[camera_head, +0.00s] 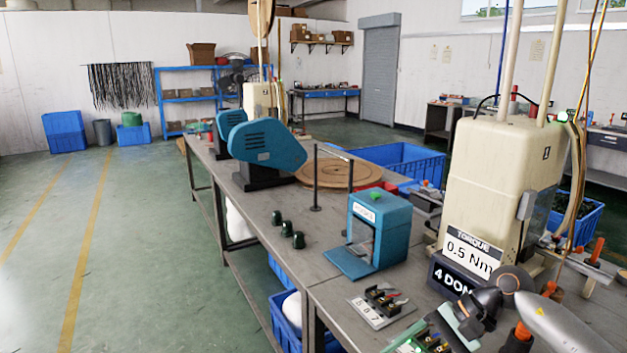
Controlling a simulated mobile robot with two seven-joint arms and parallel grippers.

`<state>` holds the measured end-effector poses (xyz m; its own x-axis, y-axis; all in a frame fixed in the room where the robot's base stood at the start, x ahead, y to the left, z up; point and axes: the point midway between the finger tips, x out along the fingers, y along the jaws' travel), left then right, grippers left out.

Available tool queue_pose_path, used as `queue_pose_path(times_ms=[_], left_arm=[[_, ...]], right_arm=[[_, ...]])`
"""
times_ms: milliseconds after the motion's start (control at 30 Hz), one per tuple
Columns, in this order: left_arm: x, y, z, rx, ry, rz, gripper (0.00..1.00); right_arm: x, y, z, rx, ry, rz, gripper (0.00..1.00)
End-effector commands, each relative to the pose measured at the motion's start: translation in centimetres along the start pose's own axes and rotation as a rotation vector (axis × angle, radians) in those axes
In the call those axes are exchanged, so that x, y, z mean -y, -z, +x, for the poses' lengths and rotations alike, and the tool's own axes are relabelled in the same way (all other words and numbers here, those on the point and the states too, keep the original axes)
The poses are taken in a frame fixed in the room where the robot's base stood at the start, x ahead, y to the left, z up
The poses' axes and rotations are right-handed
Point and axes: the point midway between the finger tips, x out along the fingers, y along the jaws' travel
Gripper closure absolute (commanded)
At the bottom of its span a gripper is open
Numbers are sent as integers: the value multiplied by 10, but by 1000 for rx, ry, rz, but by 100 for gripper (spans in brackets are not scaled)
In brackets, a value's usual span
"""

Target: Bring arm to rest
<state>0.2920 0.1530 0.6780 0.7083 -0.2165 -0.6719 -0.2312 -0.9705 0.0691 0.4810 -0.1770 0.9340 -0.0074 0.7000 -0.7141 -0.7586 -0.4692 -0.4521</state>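My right arm (560,322) comes in from the lower right corner, silver with a dark joint. Its dark wrist and gripper (462,322) hang low over the near right part of the bench (338,297), left of and in front of the black "4 DONE" sign (452,281). The fingers are small and overlap grey-green parts and a green board (408,346) at the bottom edge, so I cannot tell whether they are open or hold anything. My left arm and gripper are not in view.
A cream torque machine (500,185) marked 0.5 Nm stands behind my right arm. A teal press (379,228) and a numbered plate with small black parts (381,304) lie to its left. Three dark green caps (287,229) stand farther left. The floor aisle (140,250) is clear.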

Motion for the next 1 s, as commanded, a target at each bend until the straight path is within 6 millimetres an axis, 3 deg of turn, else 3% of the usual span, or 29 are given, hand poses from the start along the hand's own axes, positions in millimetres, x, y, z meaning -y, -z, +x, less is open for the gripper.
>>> queue_pose_path(times_ms=[33,100,200,300,467,567,667,700,833,900,1000], left_arm=[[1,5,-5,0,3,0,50],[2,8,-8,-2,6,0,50],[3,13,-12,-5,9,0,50],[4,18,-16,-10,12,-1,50],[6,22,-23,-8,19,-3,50],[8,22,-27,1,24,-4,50],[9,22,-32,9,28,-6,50],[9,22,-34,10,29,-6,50],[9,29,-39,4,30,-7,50],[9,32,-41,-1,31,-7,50],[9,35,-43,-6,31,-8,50]], right_arm=[[8,-25,24,121,77,116,30],[21,-54,45,286,185,307,30],[39,-87,60,531,313,622,30],[54,-104,62,783,412,977,30],[55,-91,56,1192,513,1608,30],[36,-65,58,1451,552,2023,30],[-2,-36,68,1716,577,2444,30],[-23,-26,75,-1715,-551,-2453,30],[-104,-6,103,-1375,-391,-1958,30],[-146,-5,119,-1231,-340,-1730,30],[-192,-12,136,-1086,-294,-1488,30]])
